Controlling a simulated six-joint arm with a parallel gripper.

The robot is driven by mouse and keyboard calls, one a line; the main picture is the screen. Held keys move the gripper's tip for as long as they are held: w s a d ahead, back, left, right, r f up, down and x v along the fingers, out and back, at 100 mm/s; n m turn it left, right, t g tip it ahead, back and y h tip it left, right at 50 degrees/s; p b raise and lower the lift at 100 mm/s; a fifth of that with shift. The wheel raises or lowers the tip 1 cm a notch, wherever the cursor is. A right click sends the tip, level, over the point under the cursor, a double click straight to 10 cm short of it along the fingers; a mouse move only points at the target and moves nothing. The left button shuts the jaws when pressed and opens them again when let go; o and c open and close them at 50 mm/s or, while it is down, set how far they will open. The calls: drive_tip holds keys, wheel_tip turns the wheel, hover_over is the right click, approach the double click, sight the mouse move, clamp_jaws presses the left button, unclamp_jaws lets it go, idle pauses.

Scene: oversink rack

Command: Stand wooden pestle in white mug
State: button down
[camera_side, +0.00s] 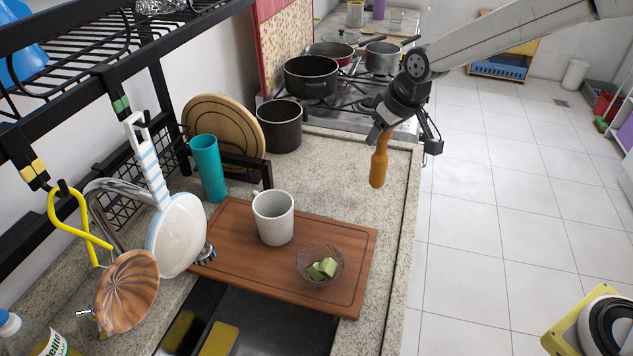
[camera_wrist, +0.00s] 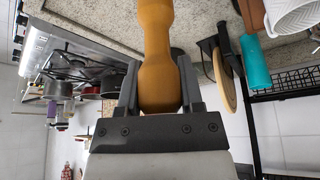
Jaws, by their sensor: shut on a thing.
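The wooden pestle (camera_side: 379,165) hangs upright, thick end down, in my gripper (camera_side: 382,130), above the right edge of the counter. In the wrist view the pestle (camera_wrist: 157,55) sits between the two fingers of my gripper (camera_wrist: 158,88), which is shut on it. The white mug (camera_side: 273,218) stands upright on the wooden cutting board (camera_side: 230,235), to the left of and lower than the pestle, apart from it. Part of the mug (camera_wrist: 290,14) shows at the top right of the wrist view. The mug's inside bottom is hidden.
A glass bowl (camera_side: 319,264) with green pieces stands beside the mug. A teal cup (camera_side: 208,168), a round wooden board (camera_side: 222,130) and a dark pot (camera_side: 281,125) stand behind. A black rack (camera_side: 100,80) with hanging utensils is at left. The sink (camera_side: 262,320) lies in front.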

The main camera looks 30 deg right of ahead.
drive_tip(key=w+a+r+n+y, duration=0.1)
drive_tip(key=a+r+n, duration=0.2)
drive_tip(key=a, duration=0.8)
drive_tip(key=w+a+r+n+g+y, duration=0.1)
drive_tip(key=a+r+n, duration=0.2)
drive_tip(key=a+r, duration=0.5)
drive_tip(key=a, duration=0.4)
drive_tip(key=shift+w+r+n, duration=0.15)
drive_tip(key=shift+w+n, duration=0.05)
drive_tip(key=shift+n, duration=0.1)
drive_tip(key=shift+f, duration=0.25)
wheel_tip(320, 180, down, 12)
drive_tip(key=shift+f, duration=0.2)
idle(0.3)
drive_tip(key=shift+d, duration=0.1)
drive_tip(key=shift+c, duration=0.7)
unclamp_jaws()
